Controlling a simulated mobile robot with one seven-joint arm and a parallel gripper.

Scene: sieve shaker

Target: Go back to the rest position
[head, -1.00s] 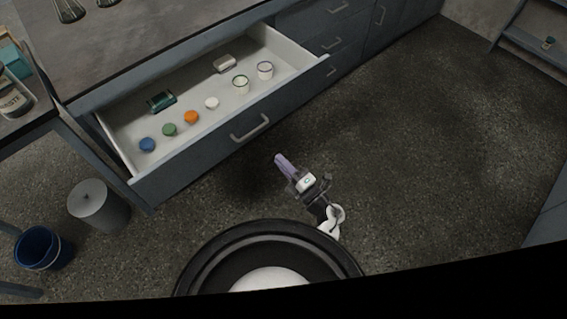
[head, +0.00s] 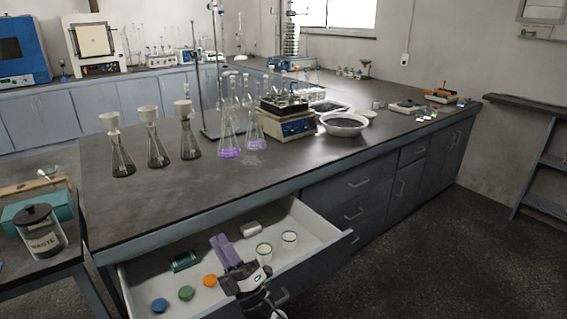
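My gripper (head: 222,247), with two purple fingers on a dark body, shows at the bottom middle of the head view. It appears in front of the open drawer (head: 325,252) and covers part of its front and handle. The two fingers lie close side by side, with no clear gap and nothing seen between them. Its height above the floor and its distance from the drawer cannot be told from this one view.
The drawer holds blue (head: 159,305), green (head: 186,293) and orange (head: 210,281) caps, two cups (head: 289,239) and a green box (head: 185,261). A waste jar (head: 40,232) stands at left. Floor (head: 425,265) at right is clear.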

